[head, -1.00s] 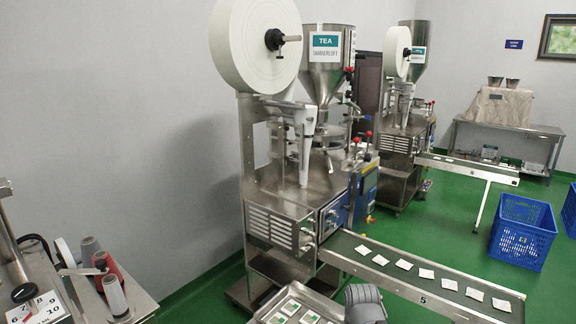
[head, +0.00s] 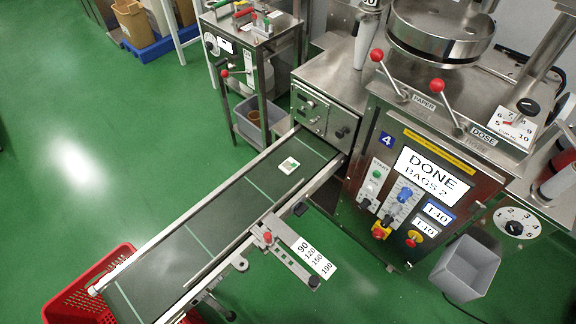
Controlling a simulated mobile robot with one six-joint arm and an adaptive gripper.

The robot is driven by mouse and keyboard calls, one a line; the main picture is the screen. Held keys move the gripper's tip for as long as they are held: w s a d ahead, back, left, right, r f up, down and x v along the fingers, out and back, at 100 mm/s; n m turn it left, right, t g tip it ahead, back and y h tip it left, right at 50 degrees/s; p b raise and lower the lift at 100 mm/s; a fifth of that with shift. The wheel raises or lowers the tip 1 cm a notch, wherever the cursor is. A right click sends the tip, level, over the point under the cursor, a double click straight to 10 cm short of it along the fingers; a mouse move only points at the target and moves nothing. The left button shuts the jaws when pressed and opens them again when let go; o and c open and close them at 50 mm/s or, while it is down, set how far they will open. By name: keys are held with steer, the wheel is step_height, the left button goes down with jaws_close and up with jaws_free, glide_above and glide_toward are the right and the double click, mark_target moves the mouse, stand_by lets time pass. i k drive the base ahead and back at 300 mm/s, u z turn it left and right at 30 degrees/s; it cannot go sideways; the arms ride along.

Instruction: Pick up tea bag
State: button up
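One small white tea bag (head: 289,166) with a green mark lies flat on the dark conveyor belt (head: 216,213) in the head view. It is near the machine end of the belt, alone on it. My gripper is not in view, so its state and its distance from the tea bag are hidden.
The packing machine's panel (head: 422,184) at right reads "DONE BAGS 2". A length-scale bracket (head: 296,256) juts from the belt's right side. A red crate (head: 88,290) stands under the belt's lower end. A grey bin (head: 466,268) stands at lower right. Green floor is clear at left.

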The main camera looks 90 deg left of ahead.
mark_target(290, 164)
steer(key=u, duration=3.2)
